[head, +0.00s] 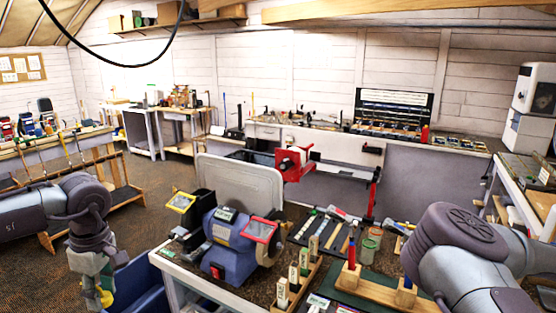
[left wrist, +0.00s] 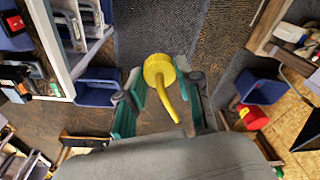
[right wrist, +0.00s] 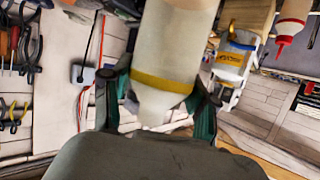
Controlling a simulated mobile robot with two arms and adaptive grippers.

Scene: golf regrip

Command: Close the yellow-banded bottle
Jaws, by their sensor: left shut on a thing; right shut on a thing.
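My left gripper (head: 98,290) hangs low at the left of the head view, beside the workbench. It is shut on a yellow cap with a curved spout (left wrist: 160,75), which shows between its fingers in the left wrist view (left wrist: 163,95); a bit of yellow also shows in the head view. My right gripper (right wrist: 157,100) is shut on the yellow-banded bottle (right wrist: 172,45), a pale bottle with a yellow band and a tapered bare neck. The neck points toward the bottom of the right wrist picture. The right gripper and bottle are hidden in the head view. Cap and bottle are apart.
A blue grinder (head: 232,245) stands on the front workbench, with a red vise (head: 293,163) behind it. Jars (head: 370,246) and tools crowd the bench. A blue bin (head: 140,285) is by the left gripper. A red-tipped bottle (right wrist: 293,22) shows in the right wrist view.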

